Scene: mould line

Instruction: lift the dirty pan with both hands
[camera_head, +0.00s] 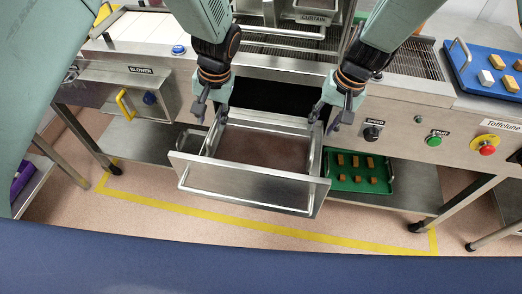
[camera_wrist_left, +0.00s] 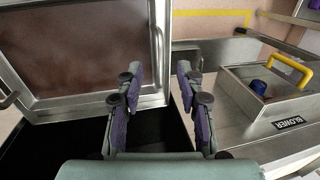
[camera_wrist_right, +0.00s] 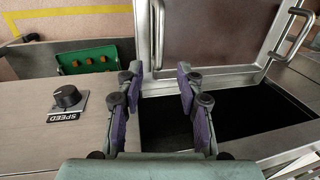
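The dirty pan (camera_head: 262,148) is a shallow steel tray with a brown, stained bottom, sitting at the open slot under the machine. Its brown bottom also shows in the left wrist view (camera_wrist_left: 75,45) and the right wrist view (camera_wrist_right: 205,30). My left gripper (camera_head: 211,118) is open above the left handle (camera_wrist_left: 158,45), which shows beyond the gap between its fingers. My right gripper (camera_head: 330,122) is open near the right handle (camera_wrist_right: 158,30), which likewise shows beyond its finger gap. Neither gripper visibly touches a handle.
A steel front panel with a bar (camera_head: 250,185) stands before the pan. A green tray with brown pieces (camera_head: 345,183) lies on the lower shelf at right. The blower box (camera_head: 125,95) is at left, the SPEED knob (camera_head: 371,133) at right. A blue tray (camera_head: 470,75) stands on the counter.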

